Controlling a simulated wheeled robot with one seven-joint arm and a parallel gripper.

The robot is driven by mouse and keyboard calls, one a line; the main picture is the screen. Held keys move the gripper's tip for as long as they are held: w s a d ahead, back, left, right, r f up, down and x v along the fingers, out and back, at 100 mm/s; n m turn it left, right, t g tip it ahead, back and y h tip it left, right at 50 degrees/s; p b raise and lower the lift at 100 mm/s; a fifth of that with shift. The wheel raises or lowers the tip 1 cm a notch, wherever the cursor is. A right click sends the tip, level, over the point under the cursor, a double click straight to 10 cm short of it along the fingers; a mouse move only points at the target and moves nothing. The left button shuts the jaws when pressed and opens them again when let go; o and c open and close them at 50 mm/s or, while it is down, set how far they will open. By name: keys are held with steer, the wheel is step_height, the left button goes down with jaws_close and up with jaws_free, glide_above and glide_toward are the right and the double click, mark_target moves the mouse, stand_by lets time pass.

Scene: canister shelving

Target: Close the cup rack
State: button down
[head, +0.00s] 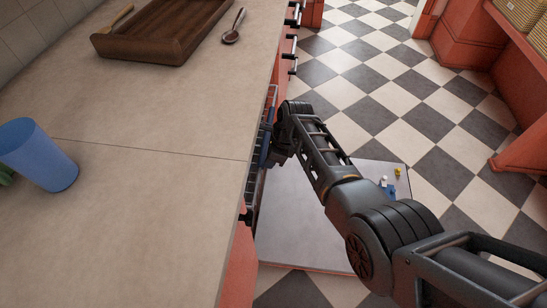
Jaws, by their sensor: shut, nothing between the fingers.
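The cup rack (252,183) is a dark wire rack at the edge of the opening under the counter, seen steeply from above. Only a narrow strip of it shows past the counter edge; the rest is hidden under the worktop. My arm reaches in from the lower right. My gripper (270,157) is at the rack's front side, close against it. It is shut and empty. Whether it touches the rack, I cannot tell. A flat grey open door (300,225) lies low below the rack and my arm.
Small yellow, white and blue items (390,184) sit at the door's right edge. The counter (150,115) fills the left, with a wooden tray (165,50), a spoon (233,27) and a blue cup (40,155). Checkered floor (400,90) is clear at right.

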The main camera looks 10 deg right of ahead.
steer(key=s+d+r+p, duration=0.2)
steer(key=d+r+p, duration=0.3)
steer(key=r, duration=0.5)
steer(key=w+d+f+n+t+b, duration=0.1)
steer(key=w+d+n+t+b, duration=0.5)
steer(key=n+b, duration=1.2)
steer(key=w+a+f+n+g+b, duration=0.1)
steer(key=w+a+f, duration=0.6)
steer(key=f, duration=0.2)
steer(key=shift+y, duration=0.3)
steer(key=shift+a+f, duration=0.1)
